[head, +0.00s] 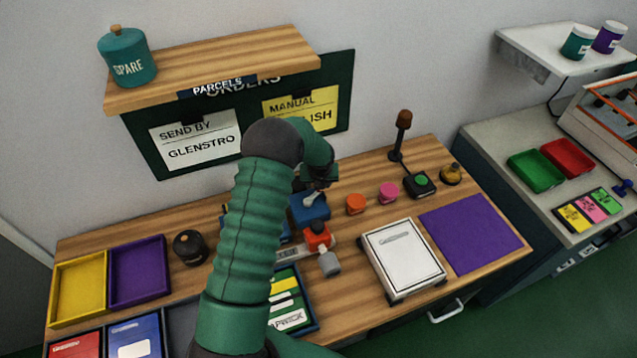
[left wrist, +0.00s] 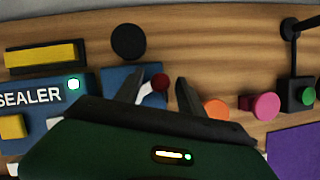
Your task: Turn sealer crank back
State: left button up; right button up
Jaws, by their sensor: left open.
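The blue sealer (head: 308,209) stands on the wooden bench, partly hidden behind my left arm in the head view. In the left wrist view the sealer (left wrist: 81,84) shows its label and a lit pale green lamp. Its crank has a pale arm (left wrist: 150,89) and a dark red knob (left wrist: 159,81). My left gripper (head: 318,180) is above the sealer. In the left wrist view its open fingers (left wrist: 160,90) appear on either side of the knob; I cannot tell whether they touch it. My right gripper is not in view.
An orange button (head: 355,204), a pink button (head: 388,193) and a post with a green-buttoned box (head: 420,184) stand right of the sealer. A white scale-like plate (head: 403,257) and purple mat (head: 470,232) lie nearer. Yellow (head: 79,288) and purple trays (head: 138,271) are left.

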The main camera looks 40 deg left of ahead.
pick_arm(q)
jog(key=c, duration=0.4)
grip_shut()
